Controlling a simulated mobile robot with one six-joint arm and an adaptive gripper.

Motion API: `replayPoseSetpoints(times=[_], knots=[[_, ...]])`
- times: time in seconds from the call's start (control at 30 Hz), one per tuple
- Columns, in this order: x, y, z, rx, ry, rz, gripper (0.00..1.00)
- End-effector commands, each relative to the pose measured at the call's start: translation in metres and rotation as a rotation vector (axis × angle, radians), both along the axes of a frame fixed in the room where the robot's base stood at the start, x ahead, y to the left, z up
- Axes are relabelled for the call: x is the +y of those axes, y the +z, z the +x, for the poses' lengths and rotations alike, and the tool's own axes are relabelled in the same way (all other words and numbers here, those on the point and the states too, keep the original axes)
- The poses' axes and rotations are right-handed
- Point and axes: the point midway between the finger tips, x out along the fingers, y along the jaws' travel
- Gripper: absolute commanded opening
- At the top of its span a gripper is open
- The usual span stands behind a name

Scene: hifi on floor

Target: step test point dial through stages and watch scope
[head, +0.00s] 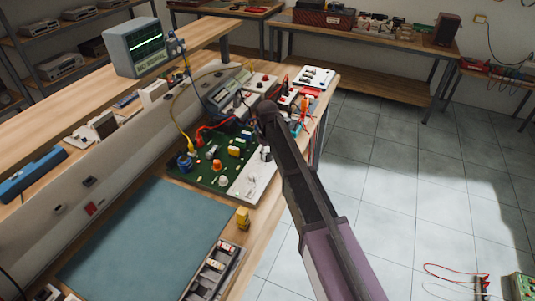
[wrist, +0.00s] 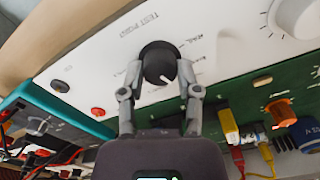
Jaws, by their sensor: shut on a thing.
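The black test point dial (wrist: 158,64) sits on a white panel under the printed words TEST POINT in the wrist view. Its white pointer line aims to the lower right. My gripper (wrist: 160,78) is shut on the dial, with one finger on each side. In the head view my gripper (head: 268,118) reaches the panel's far part, and my arm hides some of it.
A green circuit board (head: 208,168) with several parts and yellow and red leads lies beside the white panel (head: 250,180). A grey meter (head: 222,98) stands behind. A teal mat (head: 135,235) is clear.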

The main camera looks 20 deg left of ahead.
Motion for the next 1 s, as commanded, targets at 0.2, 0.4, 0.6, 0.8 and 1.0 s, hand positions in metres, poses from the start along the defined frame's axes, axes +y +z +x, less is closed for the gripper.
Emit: replayPoseSetpoints(times=[0.2, 0.4, 0.6, 0.8, 1.0], knots=[[0.0000, -0.0002, -0.0004, 0.001, -0.086, 0.000, 0.00], [-0.0002, -0.0002, -0.0002, 0.001, -0.223, 0.000, 0.00], [-0.0003, -0.0002, -0.0002, 0.001, -0.385, 0.000, 0.00], [-0.0006, -0.0002, -0.0001, 0.001, -0.531, 0.000, 0.00], [-0.0008, -0.0003, -0.0001, 0.001, -0.629, 0.000, 0.00]])
